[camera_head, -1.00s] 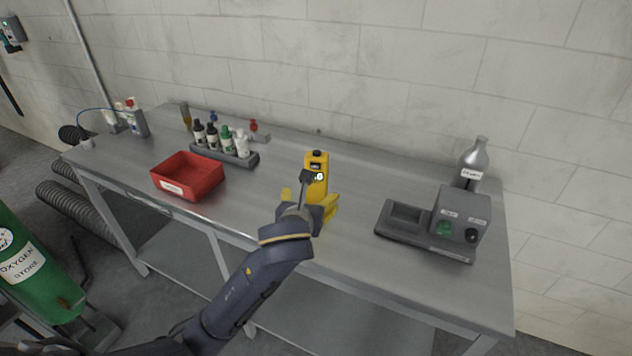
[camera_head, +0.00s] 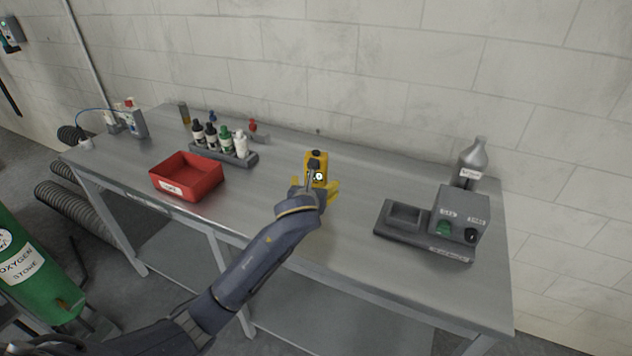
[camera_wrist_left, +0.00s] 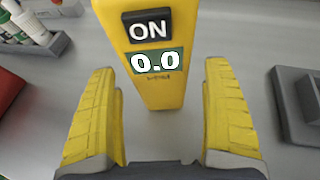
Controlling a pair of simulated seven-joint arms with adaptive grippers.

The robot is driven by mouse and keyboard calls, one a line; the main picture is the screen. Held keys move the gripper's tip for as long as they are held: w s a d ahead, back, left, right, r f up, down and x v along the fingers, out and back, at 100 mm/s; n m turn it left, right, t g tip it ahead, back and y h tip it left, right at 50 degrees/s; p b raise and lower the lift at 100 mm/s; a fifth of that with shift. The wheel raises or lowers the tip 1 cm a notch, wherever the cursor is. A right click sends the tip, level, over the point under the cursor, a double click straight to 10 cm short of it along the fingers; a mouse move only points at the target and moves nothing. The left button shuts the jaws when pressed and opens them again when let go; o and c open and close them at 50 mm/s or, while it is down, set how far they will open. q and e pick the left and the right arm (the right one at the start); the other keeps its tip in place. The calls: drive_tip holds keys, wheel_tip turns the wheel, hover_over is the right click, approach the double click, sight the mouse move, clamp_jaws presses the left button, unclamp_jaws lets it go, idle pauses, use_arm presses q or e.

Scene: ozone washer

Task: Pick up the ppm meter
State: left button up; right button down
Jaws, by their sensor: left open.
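The ppm meter (camera_head: 318,160) is a yellow upright device standing on the metal table, partly hidden by my left gripper in the head view. In the left wrist view, the ppm meter (camera_wrist_left: 158,82) shows a black ON button and a display reading 0.0. My left gripper (camera_head: 318,190) is open, its yellow fingers at the near side of the meter. In the left wrist view my left gripper (camera_wrist_left: 165,110) has one finger on each side of the picture, with the meter between and beyond them and gaps on both sides. My right gripper is in neither view.
A red bin (camera_head: 187,178) and a rack of several bottles (camera_head: 222,148) stand left of the meter. A grey machine (camera_head: 458,222) with a flat tray part and a silver bottle (camera_head: 473,160) stand to the right. The table (camera_head: 345,225) is clear around the meter.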

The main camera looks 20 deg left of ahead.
use_arm(q)
drive_tip(key=shift+x, duration=1.25)
drive_tip(key=shift+c, duration=0.3)
drive_tip(key=shift+r, duration=0.1)
drive_tip(key=c, duration=1.4)
drive_tip(key=shift+o, duration=0.2)
